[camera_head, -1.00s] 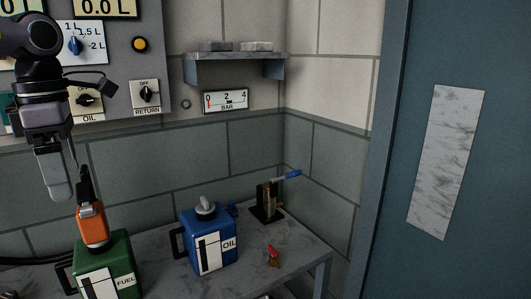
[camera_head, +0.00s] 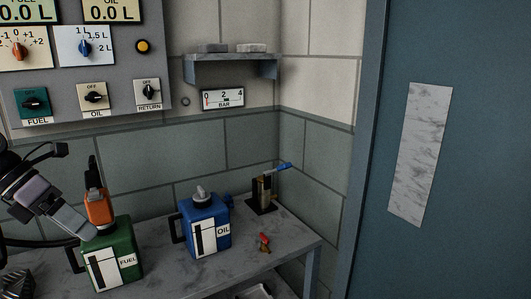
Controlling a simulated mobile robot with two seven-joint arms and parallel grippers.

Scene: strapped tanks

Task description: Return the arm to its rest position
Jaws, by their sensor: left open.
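My left arm comes in at the left edge. Its gripper (camera_head: 76,222) is open and points down and right, just left of the orange nozzle and above the green can's left side. From this angle I cannot tell whether it touches either. The orange nozzle (camera_head: 98,207) with a black top stands on the green FUEL can (camera_head: 122,250), on the bench. The blue OIL can (camera_head: 207,228) stands to its right, with a grey cap on top. My right gripper is not in view.
The grey bench (camera_head: 190,272) has a small red-and-brass valve (camera_head: 264,243) and a dark stand with a blue lever (camera_head: 262,192). A control panel (camera_head: 125,60) hangs above on the wall. A shelf (camera_head: 232,70) and BAR gauge (camera_head: 223,98) are right of it. A blue door (camera_head: 470,200) fills the right.

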